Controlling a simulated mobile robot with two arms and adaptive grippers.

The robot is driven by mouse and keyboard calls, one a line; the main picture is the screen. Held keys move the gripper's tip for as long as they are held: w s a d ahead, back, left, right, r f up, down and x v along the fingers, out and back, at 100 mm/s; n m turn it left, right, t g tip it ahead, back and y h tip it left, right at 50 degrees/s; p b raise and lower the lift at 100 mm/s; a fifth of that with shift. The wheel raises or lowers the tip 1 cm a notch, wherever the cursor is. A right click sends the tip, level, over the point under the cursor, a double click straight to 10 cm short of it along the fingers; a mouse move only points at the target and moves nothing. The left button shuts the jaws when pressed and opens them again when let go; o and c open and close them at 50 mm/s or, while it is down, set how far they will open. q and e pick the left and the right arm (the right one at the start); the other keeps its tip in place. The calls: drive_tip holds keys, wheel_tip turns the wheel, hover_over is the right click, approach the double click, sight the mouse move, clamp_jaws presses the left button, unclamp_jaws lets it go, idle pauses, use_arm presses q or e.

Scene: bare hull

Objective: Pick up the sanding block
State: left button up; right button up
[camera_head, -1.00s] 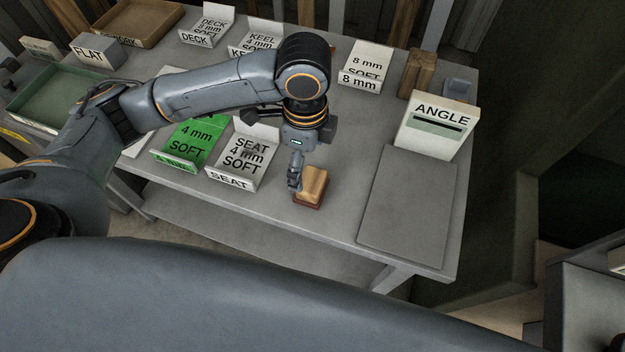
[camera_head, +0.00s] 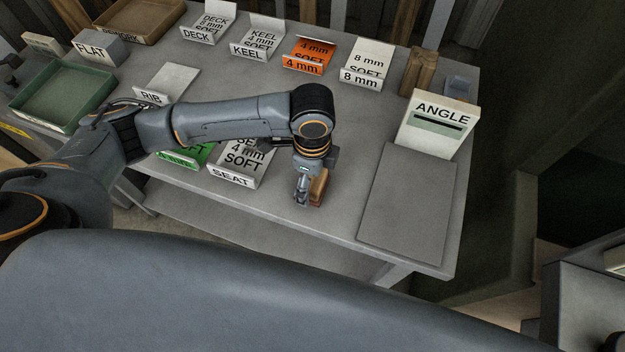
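The sanding block (camera_head: 319,188) is a small tan wooden block with a darker reddish base near the front edge of the grey table. My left gripper (camera_head: 302,198) points down at the block and covers its left part. One finger shows at the block's near left side; the other is hidden. I cannot tell whether the fingers touch the block or how far apart they are. My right gripper is not in view.
The table (camera_head: 350,215) holds card holders, including the SEAT (camera_head: 236,171) and orange 4 mm (camera_head: 308,57) ones. A grey plate (camera_head: 408,205) lies at the right, with the ANGLE box (camera_head: 438,124) behind it. A green tray (camera_head: 62,98) stands at the left.

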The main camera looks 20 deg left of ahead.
use_arm(q)
drive_tip(key=c, duration=1.1)
drive_tip(key=shift+c, duration=0.2)
drive_tip(key=shift+r, duration=0.1)
drive_tip(key=shift+r, duration=0.6)
drive_tip(key=s+d+r+b, duration=0.1)
drive_tip(key=s+d+r, duration=0.6)
drive_tip(key=d+r, duration=0.4)
drive_tip(key=shift+s+d+r, duration=0.2)
drive_tip(key=shift+d+r, duration=0.15)
drive_tip(key=shift+d, duration=0.15)
